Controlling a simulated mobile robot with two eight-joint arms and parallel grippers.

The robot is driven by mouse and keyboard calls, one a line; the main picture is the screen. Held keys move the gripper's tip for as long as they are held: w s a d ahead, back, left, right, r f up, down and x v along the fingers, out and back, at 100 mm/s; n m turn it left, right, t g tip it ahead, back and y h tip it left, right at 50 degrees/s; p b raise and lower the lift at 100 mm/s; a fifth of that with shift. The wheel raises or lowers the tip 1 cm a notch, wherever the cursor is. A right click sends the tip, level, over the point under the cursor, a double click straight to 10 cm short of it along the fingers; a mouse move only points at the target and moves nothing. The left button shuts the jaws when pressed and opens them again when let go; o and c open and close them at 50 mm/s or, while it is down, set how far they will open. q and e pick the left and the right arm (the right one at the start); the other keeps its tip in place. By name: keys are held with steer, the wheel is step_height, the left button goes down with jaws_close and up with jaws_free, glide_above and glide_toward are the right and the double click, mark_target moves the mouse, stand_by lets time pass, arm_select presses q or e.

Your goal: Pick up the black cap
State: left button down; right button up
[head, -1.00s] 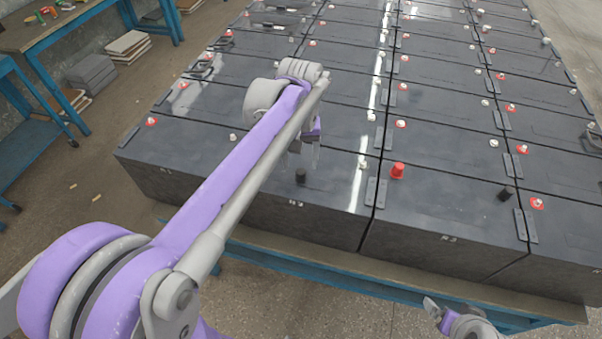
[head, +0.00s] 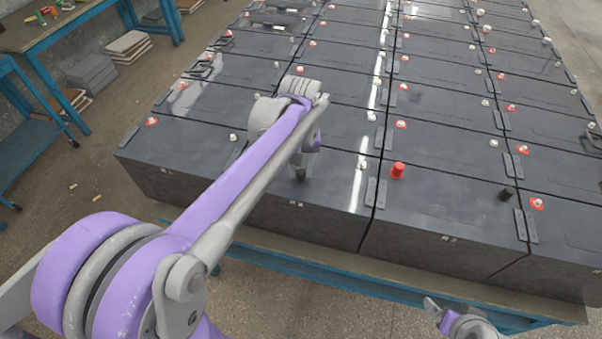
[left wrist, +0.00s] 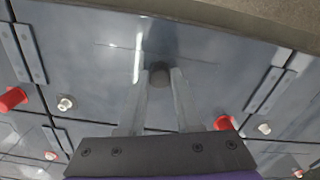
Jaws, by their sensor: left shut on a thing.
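A black cap (left wrist: 160,76) stands on the dark top of a front-row battery (head: 255,196). In the left wrist view it sits between the two fingertips. My left gripper (head: 302,176) points down over this battery and is shut on the cap, hiding most of it in the head view. A second black cap (head: 506,194) stands on another front-row battery to the right. My right gripper (head: 446,314) is at the bottom edge of the head view, away from the batteries; its jaw opening is unclear.
A red cap (head: 397,171) stands on the neighbouring battery. White and red-ringed terminals dot the packed battery rows. The batteries rest on a blue-framed table (head: 330,277).

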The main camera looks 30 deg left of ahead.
mark_target(302, 171)
arm_select(q)
step_height(302, 171, up, 10)
stand_by(0.7)
stand_by(0.7)
